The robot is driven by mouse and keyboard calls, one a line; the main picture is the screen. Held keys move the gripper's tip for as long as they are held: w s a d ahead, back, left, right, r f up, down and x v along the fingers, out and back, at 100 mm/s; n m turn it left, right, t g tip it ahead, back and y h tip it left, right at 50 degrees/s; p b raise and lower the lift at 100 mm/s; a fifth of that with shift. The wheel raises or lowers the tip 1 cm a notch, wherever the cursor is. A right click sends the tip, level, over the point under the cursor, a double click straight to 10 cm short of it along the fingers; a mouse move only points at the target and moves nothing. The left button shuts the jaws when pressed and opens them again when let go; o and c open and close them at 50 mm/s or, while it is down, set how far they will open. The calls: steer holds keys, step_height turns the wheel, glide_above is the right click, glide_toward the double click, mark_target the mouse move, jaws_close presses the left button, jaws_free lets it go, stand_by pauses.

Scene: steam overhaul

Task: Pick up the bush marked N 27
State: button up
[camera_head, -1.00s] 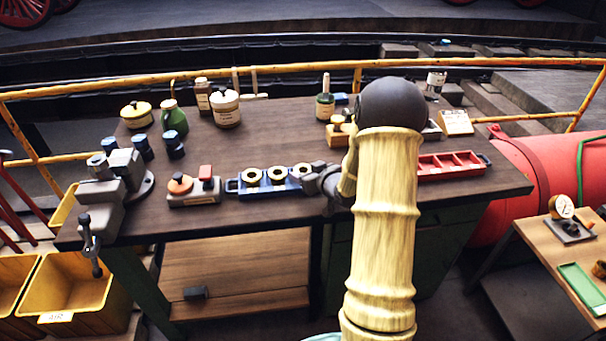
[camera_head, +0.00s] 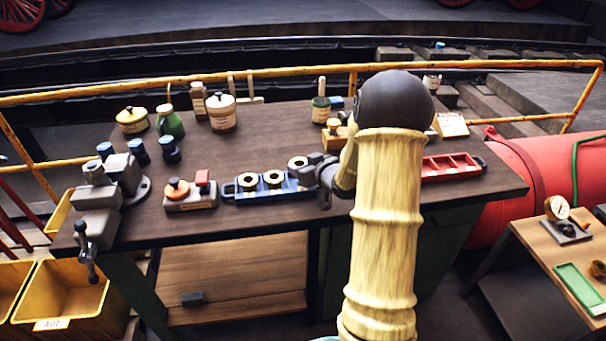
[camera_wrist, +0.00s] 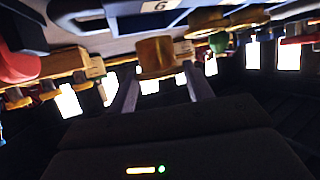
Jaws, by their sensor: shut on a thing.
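My gripper (camera_head: 318,168) is at the right end of the blue tray (camera_head: 233,191) on the workbench. It is shut on a brass-coloured bush (camera_head: 298,162), which sits higher than the other two bushes. In the wrist view the held bush (camera_wrist: 156,57) is upright between the two fingertips. Two more bushes, one on the left (camera_head: 249,182) and one in the middle (camera_head: 273,178), stand in the tray. No mark on the held bush can be read. My arm hides part of the bench behind the gripper.
Left of the tray is a grey fixture (camera_head: 190,200) with orange and red parts, then a vice (camera_head: 110,190). A red divided tray (camera_head: 450,168) lies right of my arm. Jars and bottles stand at the back. The bench's middle is fairly clear.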

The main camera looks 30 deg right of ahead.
step_height(320, 180, up, 6)
steer(key=shift+r+p, duration=0.1)
steer(key=shift+p, duration=0.2)
steer(key=shift+d, duration=0.1)
stand_by(0.4)
